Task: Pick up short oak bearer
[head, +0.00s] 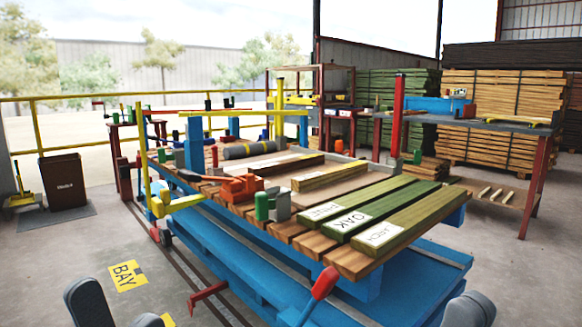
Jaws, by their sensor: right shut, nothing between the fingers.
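A green-brown board labelled OAK (392,203) lies on the slatted top of the blue trolley, between two similar labelled boards. Two shorter timber pieces lie behind them: a brown one (290,165) and a paler one (329,176). Several small pale bars (496,194) lie on the lower shelf of the right-hand bench. I cannot tell from the picture which piece is the short oak bearer. My right gripper (468,311) shows only as a grey rounded part at the bottom edge, shut and empty, well apart from the timber.
The blue trolley (228,262) fills the middle, with a red-tipped lever (324,283) at its near side. A workbench (482,125) with a red post stands behind right. A brown bin (63,181) and yellow rail stand left.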

